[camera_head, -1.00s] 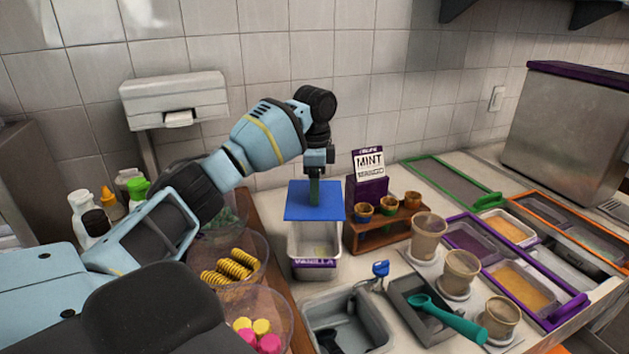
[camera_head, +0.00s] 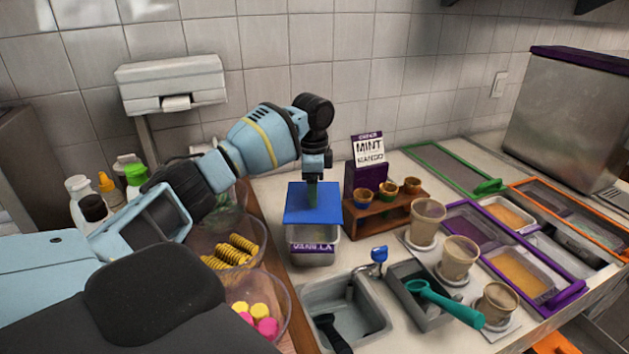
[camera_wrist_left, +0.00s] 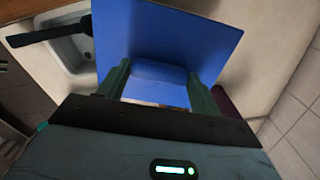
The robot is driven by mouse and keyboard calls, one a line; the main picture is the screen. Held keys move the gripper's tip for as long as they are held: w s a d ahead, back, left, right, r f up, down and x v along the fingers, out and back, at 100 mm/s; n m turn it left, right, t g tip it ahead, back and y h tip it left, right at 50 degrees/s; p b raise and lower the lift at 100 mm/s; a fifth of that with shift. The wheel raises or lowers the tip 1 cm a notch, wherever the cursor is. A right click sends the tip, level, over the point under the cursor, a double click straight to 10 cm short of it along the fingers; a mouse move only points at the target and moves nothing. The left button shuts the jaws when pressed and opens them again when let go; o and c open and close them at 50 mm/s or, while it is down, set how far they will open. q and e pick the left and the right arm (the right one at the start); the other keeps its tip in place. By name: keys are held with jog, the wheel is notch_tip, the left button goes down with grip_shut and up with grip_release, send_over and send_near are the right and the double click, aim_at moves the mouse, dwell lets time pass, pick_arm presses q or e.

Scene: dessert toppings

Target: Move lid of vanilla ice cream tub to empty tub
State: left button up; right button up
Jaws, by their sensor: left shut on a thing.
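The blue lid (camera_head: 313,204) is in my left gripper (camera_head: 314,190), which is shut on its handle. In the left wrist view the blue lid (camera_wrist_left: 165,35) fills the middle between the two green fingers (camera_wrist_left: 160,85). The vanilla tub (camera_head: 313,250), clear with a purple label, stands on the counter below the lid. In the head view the lid covers most of the tub's opening. I cannot tell whether the lid touches the rim. My right gripper is not in view.
A wooden cone rack (camera_head: 380,222) with a purple mint sign (camera_head: 368,160) stands right of the tub. A grey sink (camera_head: 345,308) lies in front. Bowls of cookies (camera_head: 238,250) and macarons (camera_head: 258,318) stand at left. Several cups stand to the right.

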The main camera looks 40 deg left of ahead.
pick_arm(q)
jog(key=shift+f+b, duration=0.5)
jog(key=shift+f, duration=2.45)
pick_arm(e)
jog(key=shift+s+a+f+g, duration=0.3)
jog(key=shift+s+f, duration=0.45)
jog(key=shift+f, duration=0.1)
pick_arm(q)
jog(key=o, duration=1.1)
jog(key=shift+c, duration=0.2)
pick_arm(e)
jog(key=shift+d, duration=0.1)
pick_arm(q)
jog(key=shift+r, duration=0.1)
notch_tip(320, 180, up, 8)
jog(key=shift+f, duration=0.2)
